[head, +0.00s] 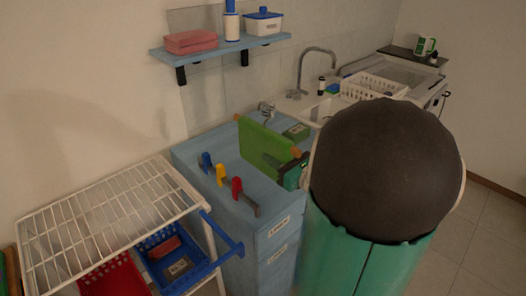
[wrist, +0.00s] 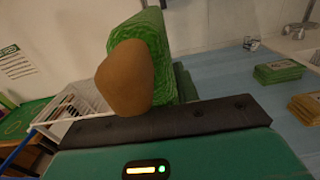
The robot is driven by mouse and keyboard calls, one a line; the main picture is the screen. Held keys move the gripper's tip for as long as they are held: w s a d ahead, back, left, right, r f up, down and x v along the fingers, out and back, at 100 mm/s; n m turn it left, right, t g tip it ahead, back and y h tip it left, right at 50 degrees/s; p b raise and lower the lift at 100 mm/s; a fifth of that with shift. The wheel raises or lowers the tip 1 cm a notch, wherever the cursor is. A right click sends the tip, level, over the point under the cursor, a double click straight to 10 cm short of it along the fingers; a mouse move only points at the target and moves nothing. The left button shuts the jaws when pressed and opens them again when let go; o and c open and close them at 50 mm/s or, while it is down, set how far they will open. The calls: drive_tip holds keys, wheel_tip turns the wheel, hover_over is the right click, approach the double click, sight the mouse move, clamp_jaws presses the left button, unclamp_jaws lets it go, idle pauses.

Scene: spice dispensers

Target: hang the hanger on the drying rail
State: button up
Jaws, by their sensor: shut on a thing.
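The hanger is a wooden bar with a green cloth (head: 262,142) draped over it, held above the blue counter in the head view. My gripper (head: 285,168) is at the near right end of the cloth and is shut on the hanger. In the wrist view, the rounded brown bar end (wrist: 124,78) and the folded green cloth (wrist: 155,40) rise just beyond my dark finger pad (wrist: 165,121). The grip point itself is hidden. A blue rail (head: 226,247), likely the drying rail, sticks out at the right side of the white wire rack, apart from the hanger.
The white rack (head: 105,205) stands at left, with red (head: 112,275) and blue (head: 170,262) baskets below. Blue, yellow and red handled tools (head: 221,175) stand along the counter's front edge. Green packets (wrist: 278,71) lie on the counter. A blue wall shelf (head: 222,46) hangs behind.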

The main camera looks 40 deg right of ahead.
drive_tip(key=shift+w+d+f, duration=1.4)
drive_tip(key=shift+w+f, duration=0.45)
drive_tip(key=shift+f, duration=0.3)
drive_tip(key=shift+w+d+f, duration=1.35)
drive_tip(key=shift+w+f, duration=0.55)
drive_tip(key=shift+f, duration=0.25)
drive_tip(key=shift+w+d+f, duration=1.4)
drive_tip(key=shift+w+f, duration=0.45)
drive_tip(key=shift+f, duration=0.3)
drive_tip(key=shift+f, duration=0.2)
drive_tip(key=o, duration=1.1)
drive_tip(key=shift+r, duration=0.2)
drive_tip(key=s, duration=1.2)
drive_tip(key=shift+d, duration=0.15)
